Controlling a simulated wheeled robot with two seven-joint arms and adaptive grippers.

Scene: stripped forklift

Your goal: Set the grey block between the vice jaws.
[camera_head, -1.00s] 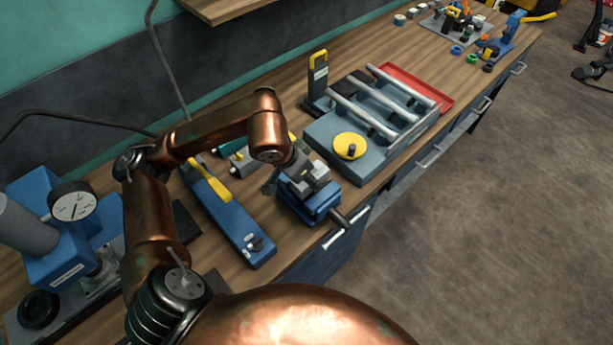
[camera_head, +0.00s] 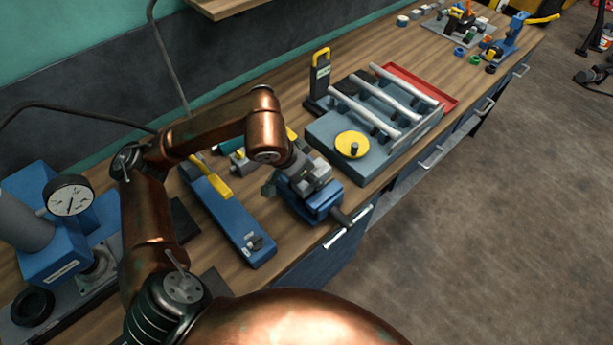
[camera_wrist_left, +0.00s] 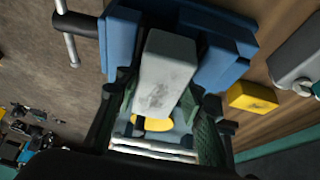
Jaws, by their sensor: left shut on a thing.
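The blue vice (camera_head: 322,206) stands at the bench's front edge in the head view, its handle bar pointing toward the floor side. It also shows in the left wrist view (camera_wrist_left: 229,62), with blue parts on both sides of the block. My left gripper (camera_head: 306,172) is over the vice, pointing down. In the left wrist view its dark green fingers (camera_wrist_left: 165,104) are shut on the grey block (camera_wrist_left: 168,62). The block lines up with the space between the vice's blue parts. I cannot tell how deep it sits or whether it touches the jaws. My right gripper is not in view.
A blue-grey fixture with bars and a yellow disc (camera_head: 352,144) stands right of the vice. A long blue tool with a yellow handle (camera_head: 232,217) lies left. A black holder (camera_head: 319,84) stands behind. A blue press with a dial gauge (camera_head: 70,198) is far left.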

